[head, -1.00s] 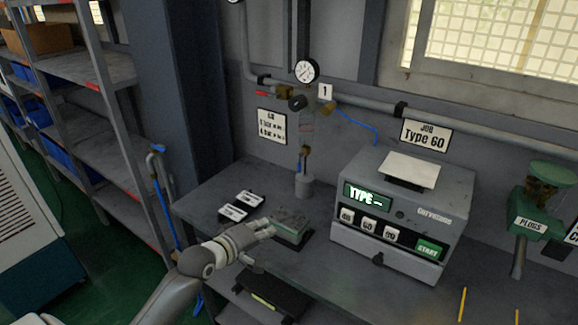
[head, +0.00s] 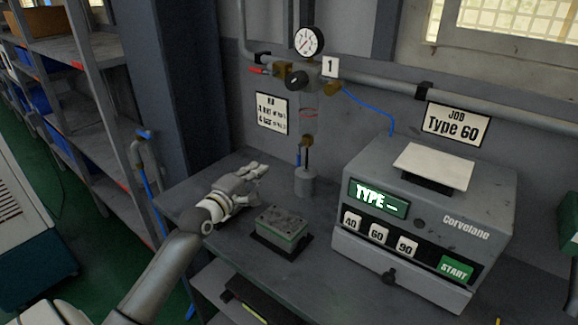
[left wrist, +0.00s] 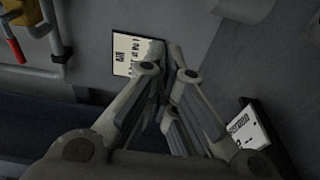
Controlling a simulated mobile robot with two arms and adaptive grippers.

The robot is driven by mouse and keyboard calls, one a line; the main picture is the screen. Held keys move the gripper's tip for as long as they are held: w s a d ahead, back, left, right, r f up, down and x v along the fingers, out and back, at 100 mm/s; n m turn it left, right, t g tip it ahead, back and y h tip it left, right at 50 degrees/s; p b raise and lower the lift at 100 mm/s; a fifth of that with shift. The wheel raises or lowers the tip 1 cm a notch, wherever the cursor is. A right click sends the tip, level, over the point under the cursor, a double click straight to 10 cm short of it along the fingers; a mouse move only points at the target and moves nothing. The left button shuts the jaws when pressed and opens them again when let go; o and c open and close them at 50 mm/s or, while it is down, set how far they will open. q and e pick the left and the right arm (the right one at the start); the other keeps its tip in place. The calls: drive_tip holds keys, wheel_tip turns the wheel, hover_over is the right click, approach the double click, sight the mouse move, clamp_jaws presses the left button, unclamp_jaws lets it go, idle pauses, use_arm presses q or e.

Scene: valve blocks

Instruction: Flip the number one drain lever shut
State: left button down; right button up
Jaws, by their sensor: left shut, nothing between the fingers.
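The unit tagged 1 (head: 330,67) hangs on the wall pipe below a round gauge (head: 305,41). At its lower end a small blue drain lever (head: 298,156) stands roughly upright, above a grey cup (head: 305,182) on the bench. My left gripper (head: 262,171) is shut and empty, left of the lever and cup and apart from them. In the left wrist view its closed fingers (left wrist: 170,55) point toward the wall sign (left wrist: 130,54); the drain lever cannot be made out there. My right gripper is not in view.
A red-handled valve (head: 262,71) sits on the pipe left of the unit; it also shows in the left wrist view (left wrist: 14,42). A green block (head: 281,229) lies on the bench before the cup. A grey machine (head: 425,225) stands at right.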

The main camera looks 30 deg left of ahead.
use_arm(q)
drive_tip(key=w+p, duration=0.1)
drive_tip(key=w, duration=0.9)
drive_tip(key=d+p, duration=0.1)
drive_tip(key=s+d+p, duration=0.1)
drive_tip(key=d, duration=0.1)
drive_tip(key=shift+d+p, duration=0.15)
drive_tip(key=shift+p, duration=0.2)
drive_tip(key=shift+f, duration=0.1)
